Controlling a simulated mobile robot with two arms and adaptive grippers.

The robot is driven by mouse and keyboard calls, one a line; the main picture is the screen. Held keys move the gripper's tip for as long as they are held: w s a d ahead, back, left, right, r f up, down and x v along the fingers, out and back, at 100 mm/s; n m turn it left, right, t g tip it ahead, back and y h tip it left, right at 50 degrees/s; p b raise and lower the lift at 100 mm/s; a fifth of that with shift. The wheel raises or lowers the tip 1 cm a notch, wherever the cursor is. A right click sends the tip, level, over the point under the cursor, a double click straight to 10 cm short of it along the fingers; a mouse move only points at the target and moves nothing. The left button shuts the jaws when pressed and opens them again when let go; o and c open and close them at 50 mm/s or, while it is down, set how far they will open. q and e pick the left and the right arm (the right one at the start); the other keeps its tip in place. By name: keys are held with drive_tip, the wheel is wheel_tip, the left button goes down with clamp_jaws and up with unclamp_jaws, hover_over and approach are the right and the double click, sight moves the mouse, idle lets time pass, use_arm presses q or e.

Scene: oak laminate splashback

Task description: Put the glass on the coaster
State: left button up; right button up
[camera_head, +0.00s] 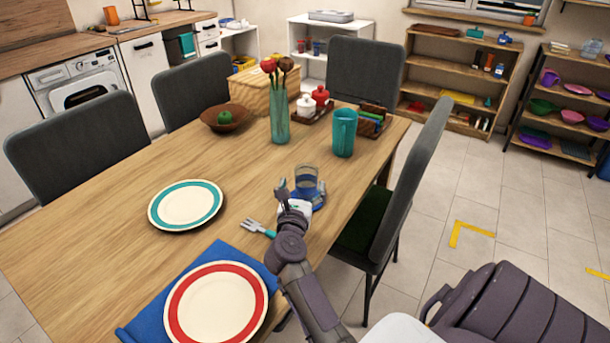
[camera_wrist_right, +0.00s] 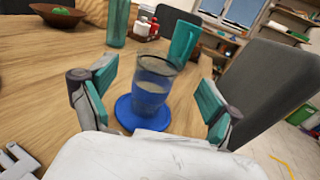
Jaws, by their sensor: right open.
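The glass (camera_head: 306,180) is clear with a blue tint and stands upright near the right edge of the wooden table. In the right wrist view the glass (camera_wrist_right: 153,88) stands on the round blue coaster (camera_wrist_right: 126,112), which also shows in the head view (camera_head: 319,206). My right gripper (camera_head: 293,190) is at the near side of the glass. In the wrist view its teal-padded fingers (camera_wrist_right: 156,95) are spread wide, one to each side of the glass, with gaps between. My left gripper is not in view.
A teal pitcher (camera_head: 344,133) and a vase with flowers (camera_head: 280,115) stand behind the glass. A fork (camera_head: 256,228), a teal-rimmed plate (camera_head: 186,204) and a red-rimmed plate (camera_head: 217,302) lie to the left. A grey chair (camera_head: 412,180) stands close on the right.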

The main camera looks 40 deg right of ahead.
drive_tip(key=v, duration=0.5)
drive_tip(key=shift+a, duration=0.1)
drive_tip(key=shift+s, duration=0.1)
idle(0.4)
